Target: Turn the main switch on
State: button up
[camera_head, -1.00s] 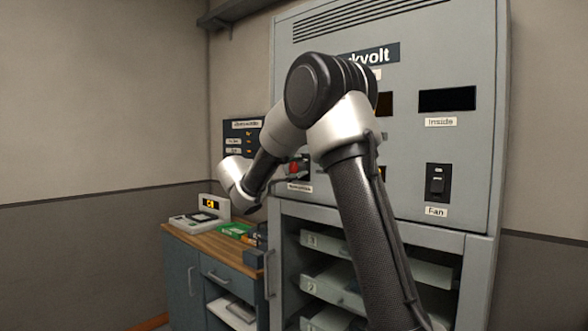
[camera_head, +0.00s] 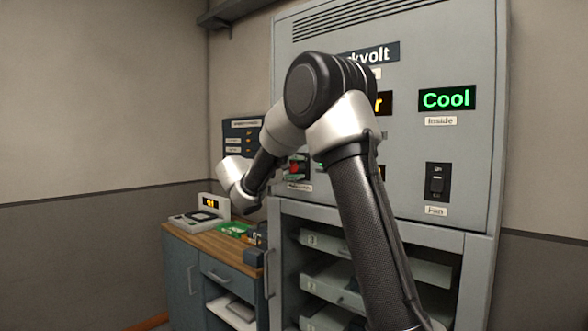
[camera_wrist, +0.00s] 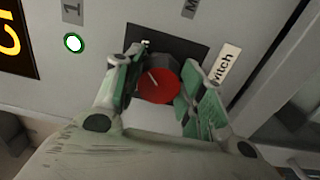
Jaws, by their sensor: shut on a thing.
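The main switch is a round red knob (camera_wrist: 158,86) with a pale line on it, set on a black plate (camera_wrist: 180,46) beside a label whose visible end reads "itch". In the wrist view my gripper (camera_wrist: 160,84) has its green-lined fingers on either side of the knob, shut on it. In the head view the red knob (camera_head: 297,167) shows small, left of my arm, which hides part of the cabinet front. A round lamp (camera_wrist: 74,43) glows white-green near the switch. The "Inside" display (camera_head: 447,99) reads "Cool" in green.
The grey cabinet (camera_head: 480,150) carries a fan switch (camera_head: 437,183) and open shelves with trays below. A low wooden-topped counter (camera_head: 215,243) at left holds a small device with a lit display (camera_head: 211,203). A dark label panel (camera_head: 240,132) hangs on the wall.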

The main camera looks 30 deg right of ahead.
jog(key=shift+f, duration=0.1)
jog(key=o, duration=1)
jog(key=shift+a, duration=0.15)
jog(key=v, duration=1.2)
